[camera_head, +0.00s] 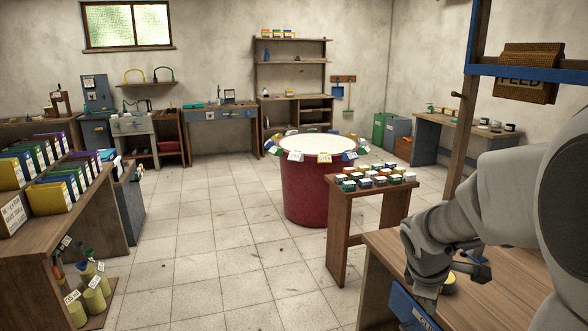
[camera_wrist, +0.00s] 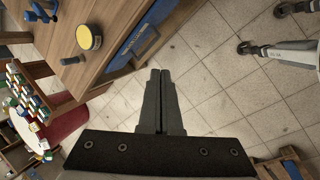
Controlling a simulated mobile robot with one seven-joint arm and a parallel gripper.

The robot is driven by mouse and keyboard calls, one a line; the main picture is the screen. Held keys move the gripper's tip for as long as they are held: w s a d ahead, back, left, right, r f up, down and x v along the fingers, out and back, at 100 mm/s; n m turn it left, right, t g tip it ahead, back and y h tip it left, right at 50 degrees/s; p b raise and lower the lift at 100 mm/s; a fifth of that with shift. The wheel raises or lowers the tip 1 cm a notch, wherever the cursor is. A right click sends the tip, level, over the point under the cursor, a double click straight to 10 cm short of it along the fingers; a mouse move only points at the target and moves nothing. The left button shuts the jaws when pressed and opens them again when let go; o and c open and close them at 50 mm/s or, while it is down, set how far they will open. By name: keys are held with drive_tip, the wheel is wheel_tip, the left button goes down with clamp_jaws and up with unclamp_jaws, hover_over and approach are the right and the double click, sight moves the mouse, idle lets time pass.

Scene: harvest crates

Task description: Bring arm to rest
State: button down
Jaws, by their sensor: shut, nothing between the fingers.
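My arm (camera_head: 500,200) fills the right side of the head view, bent down over the front edge of a wooden workbench (camera_head: 400,256). In the wrist view my gripper (camera_wrist: 160,72) is shut and empty, its two fingers together. The fingers point past the bench's edge, with tiled floor behind them. A round yellow-rimmed tin (camera_wrist: 88,38) stands on the bench top, to the left of the fingers and apart from them. In the head view the tin (camera_head: 449,284) is partly hidden by my arm.
A blue drawer front (camera_wrist: 140,40) is on the bench side near the fingers. A small table (camera_head: 342,203) with several little boxes stands beside a large red tub (camera_head: 305,190). Open tiled floor (camera_head: 215,240) lies between.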

drive_tip(key=s+a+r+m+t+y+p, duration=0.1)
drive_tip(key=s+a+r+m+y, duration=0.1)
drive_tip(key=s+a+r+m, duration=0.3)
drive_tip(key=s+a+r+m+t+y, duration=0.1)
drive_tip(key=s+a+r+m, duration=0.5)
drive_tip(key=s, duration=0.7)
drive_tip(key=shift+a+r+t+y+p, duration=0.4)
drive_tip(key=shift+a+r, duration=0.2)
drive_tip(key=shift+a, duration=0.45)
